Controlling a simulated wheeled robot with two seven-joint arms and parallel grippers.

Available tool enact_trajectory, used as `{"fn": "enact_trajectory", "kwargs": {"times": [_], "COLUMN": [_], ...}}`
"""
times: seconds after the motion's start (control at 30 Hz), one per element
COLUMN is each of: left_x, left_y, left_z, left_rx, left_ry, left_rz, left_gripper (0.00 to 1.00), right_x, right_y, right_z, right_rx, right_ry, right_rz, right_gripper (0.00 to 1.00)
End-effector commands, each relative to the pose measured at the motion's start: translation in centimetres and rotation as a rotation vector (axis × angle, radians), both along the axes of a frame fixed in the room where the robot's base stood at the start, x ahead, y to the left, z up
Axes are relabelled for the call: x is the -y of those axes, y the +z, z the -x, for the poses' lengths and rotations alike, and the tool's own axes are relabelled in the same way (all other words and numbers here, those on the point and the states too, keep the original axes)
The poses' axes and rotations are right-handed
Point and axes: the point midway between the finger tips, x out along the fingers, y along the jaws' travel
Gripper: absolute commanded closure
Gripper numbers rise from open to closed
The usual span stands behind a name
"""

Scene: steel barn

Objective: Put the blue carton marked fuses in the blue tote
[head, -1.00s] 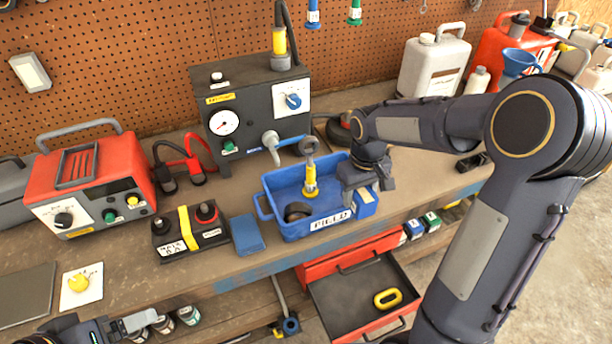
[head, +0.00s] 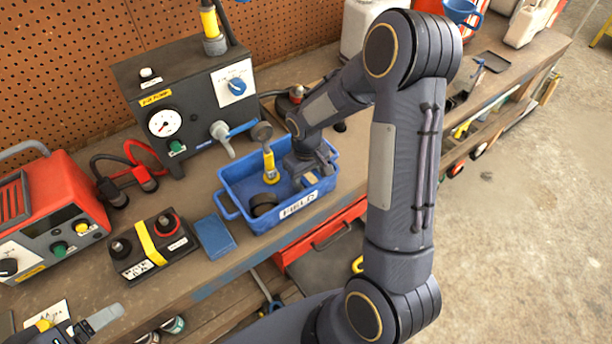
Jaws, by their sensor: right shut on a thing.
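The blue tote (head: 240,213), labelled FIELD, stands on the bench in front of the grey pump box. My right gripper (head: 311,178) points down over the right end of the tote, at about rim height. I cannot tell whether the carton touches the tote floor. My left gripper (head: 98,322) is at the lower left edge, partly cut off, away from the tote.
The tote holds a yellow-handled tool (head: 269,166) and a black roll (head: 264,204). The pump box (head: 185,105) stands close behind. An open red drawer (head: 322,238) juts out below the bench.

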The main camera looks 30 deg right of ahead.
Motion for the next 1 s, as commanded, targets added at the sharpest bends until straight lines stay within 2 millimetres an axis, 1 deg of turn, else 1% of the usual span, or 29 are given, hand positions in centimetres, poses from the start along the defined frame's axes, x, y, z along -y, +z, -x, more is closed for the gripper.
{"fn": "enact_trajectory", "kwargs": {"times": [0.07, 0.27, 0.4, 0.43, 0.57, 0.6, 0.87, 0.93, 1.0], "left_x": [0.0, 0.0, 0.0, 0.0, 0.0, 0.0, 0.0, 0.0, 0.0], "left_y": [0.1, 0.0, -0.4, -0.3, -0.2, -0.2, -0.1, 0.3, 0.0], "left_z": [0.0, 0.0, 0.0, 0.0, 0.0, 0.0, 0.0, 0.0, 0.0], "left_rx": [0.000, 0.000, 0.000, 0.000, 0.000, 0.000, 0.000, 0.000, 0.000], "left_ry": [0.000, 0.000, 0.000, 0.000, 0.000, 0.000, 0.000, 0.000, 0.000], "left_rz": [0.000, 0.000, 0.000, 0.000, 0.000, 0.000, 0.000, 0.000, 0.000], "left_gripper": [0.15, 0.15, 0.15, 0.15, 0.15, 0.15, 0.15, 0.15, 0.15], "right_x": [0.0, 0.0, 0.0, 0.0, 0.0, 0.0, 0.0, 0.0, 0.0], "right_y": [-0.4, -0.4, -0.9, -0.8, -0.7, -0.7, -0.6, -0.1, 0.4], "right_z": [0.0, 0.0, 0.0, 0.0, 0.0, 0.0, 0.0, 0.0, -0.1], "right_rx": [0.000, 0.002, 0.001, 0.002, 0.001, 0.001, 0.001, 0.001, 0.004], "right_ry": [-0.001, 0.000, 0.000, 0.000, 0.000, 0.000, 0.000, 0.000, 0.000], "right_rz": [0.000, 0.000, 0.000, 0.000, 0.000, 0.000, 0.000, 0.000, 0.001], "right_gripper": [0.78, 0.78, 0.78, 0.52, 0.35, 0.33, 0.33, 0.33, 0.33]}}
